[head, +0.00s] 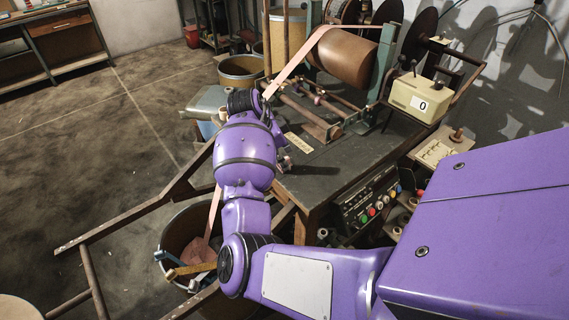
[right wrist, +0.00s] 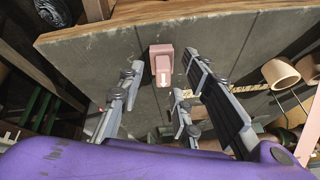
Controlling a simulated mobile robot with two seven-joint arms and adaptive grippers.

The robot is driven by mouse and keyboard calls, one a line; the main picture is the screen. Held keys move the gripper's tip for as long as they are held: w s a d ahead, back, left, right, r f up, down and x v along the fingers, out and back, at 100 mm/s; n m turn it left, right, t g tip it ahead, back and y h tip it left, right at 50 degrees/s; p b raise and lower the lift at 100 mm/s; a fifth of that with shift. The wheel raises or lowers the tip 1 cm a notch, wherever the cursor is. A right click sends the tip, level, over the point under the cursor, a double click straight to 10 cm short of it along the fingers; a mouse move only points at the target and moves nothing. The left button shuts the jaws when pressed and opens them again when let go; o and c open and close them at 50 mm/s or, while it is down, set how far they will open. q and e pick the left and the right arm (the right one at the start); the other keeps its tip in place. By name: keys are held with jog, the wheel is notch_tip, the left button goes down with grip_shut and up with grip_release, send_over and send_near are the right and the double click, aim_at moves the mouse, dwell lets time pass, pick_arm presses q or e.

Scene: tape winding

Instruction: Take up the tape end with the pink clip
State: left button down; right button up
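The pink clip (right wrist: 161,65) is a small block with a white mark on the grey bench top, near its wooden edge in the right wrist view. My right gripper (right wrist: 164,72) is open, with a finger on each side of the clip and visible gaps between. In the head view my purple arm hides most of the right gripper (head: 284,160); only small dark parts show over the bench, and I cannot make out the clip there. A pink tape (head: 298,62) slopes down from the brown drum (head: 345,55), passes behind my arm and reaches a bin. My left gripper is not in view.
The bench (head: 335,165) carries the winding frame and a counter box (head: 418,98) reading 0. A control panel with coloured buttons (head: 371,212) is below. Floor at left is mostly clear.

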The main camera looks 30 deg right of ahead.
jog(key=shift+x, duration=0.85)
jog(key=shift+r, duration=0.1)
jog(key=c, duration=0.7)
jog(key=shift+r, duration=0.1)
